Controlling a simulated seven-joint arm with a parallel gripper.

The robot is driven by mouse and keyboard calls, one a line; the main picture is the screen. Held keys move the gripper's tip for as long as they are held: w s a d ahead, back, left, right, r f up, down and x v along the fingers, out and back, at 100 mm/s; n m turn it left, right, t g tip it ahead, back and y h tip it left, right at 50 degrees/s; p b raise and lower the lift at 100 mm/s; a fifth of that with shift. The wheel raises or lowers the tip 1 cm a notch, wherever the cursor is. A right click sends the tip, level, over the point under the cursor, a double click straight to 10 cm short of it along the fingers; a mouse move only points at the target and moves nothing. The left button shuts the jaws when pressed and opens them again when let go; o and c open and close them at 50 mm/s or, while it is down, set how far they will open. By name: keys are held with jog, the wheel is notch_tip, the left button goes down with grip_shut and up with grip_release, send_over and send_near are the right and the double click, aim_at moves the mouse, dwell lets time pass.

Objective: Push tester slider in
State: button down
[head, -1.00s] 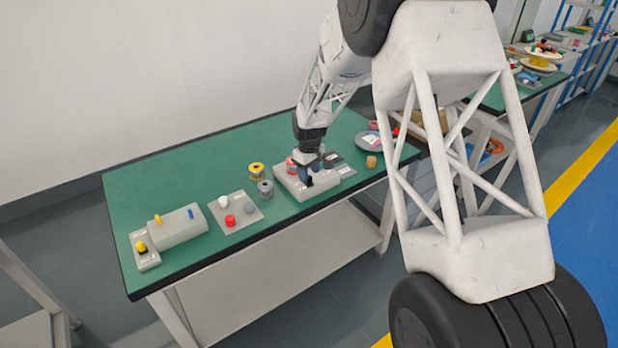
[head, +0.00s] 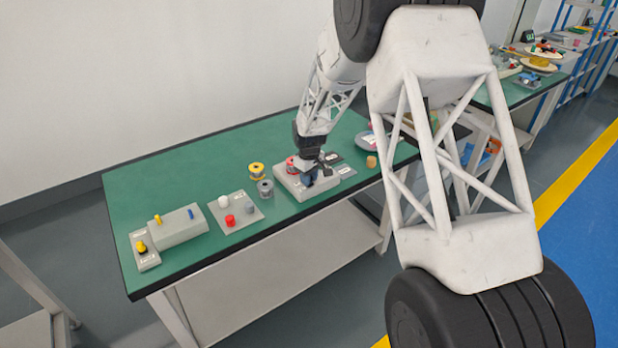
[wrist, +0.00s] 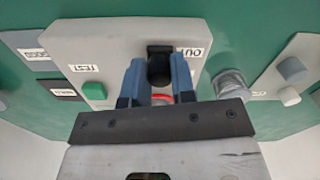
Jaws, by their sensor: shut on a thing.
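The tester (head: 306,193) is a pale grey box on the green table, under my gripper in the head view. In the wrist view the tester (wrist: 110,45) shows "TEST" and "OUT" labels and a green button (wrist: 95,91). A black slider knob (wrist: 160,70) stands near the OUT label, in front of a dark slot. My gripper (wrist: 159,76) has its two blue fingers on either side of this knob and is shut on it. In the head view my gripper (head: 322,174) largely hides the knob. A red part (wrist: 162,98) shows partly behind the fingers.
A grey spool (head: 265,188) and a yellow spool (head: 257,170) stand left of the tester. Farther left are a plate with coloured knobs (head: 235,212) and a grey machine (head: 178,227). Dark label mats (head: 342,170) lie on the right. The table behind is clear.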

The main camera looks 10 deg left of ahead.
jog(key=shift+w+a, duration=1.05)
jog(key=shift+w, duration=0.05)
jog(key=c, duration=0.9)
grip_release()
jog(key=shift+c, duration=0.2)
jog(key=shift+r, duration=0.15)
notch_tip(320, 180, up, 8)
jog(key=shift+f, duration=0.25)
jog(key=shift+r, duration=0.1)
